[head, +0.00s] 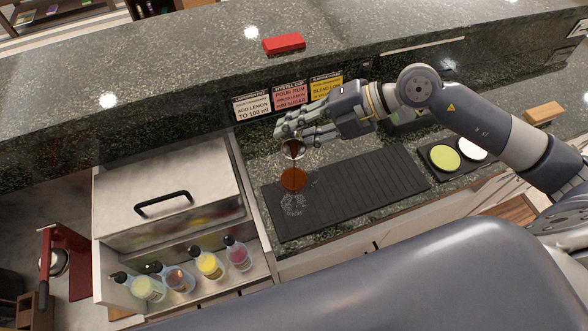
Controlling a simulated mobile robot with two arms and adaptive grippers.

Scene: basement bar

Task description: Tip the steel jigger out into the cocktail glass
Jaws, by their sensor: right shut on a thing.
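My right gripper (306,132) comes in from the right and is shut on the steel jigger (290,151). The jigger is tipped over, with its round mouth facing down and toward me. A thin brown stream runs from it down to the cocktail glass (293,205) directly below. The glass is clear with a cut pattern and shows reddish-brown liquid at its top. It stands at the left part of the black ribbed mat (375,183). The jigger is above the glass, apart from it. The fingers hide part of the jigger. My left gripper is not in view.
Several bottles (209,264) stand in the rail at the lower left, before a steel lidded bin (165,190). Recipe cards (291,95) line the raised ledge behind. A red block (284,43) lies on top. A tray with green (445,158) and white discs is right of the mat.

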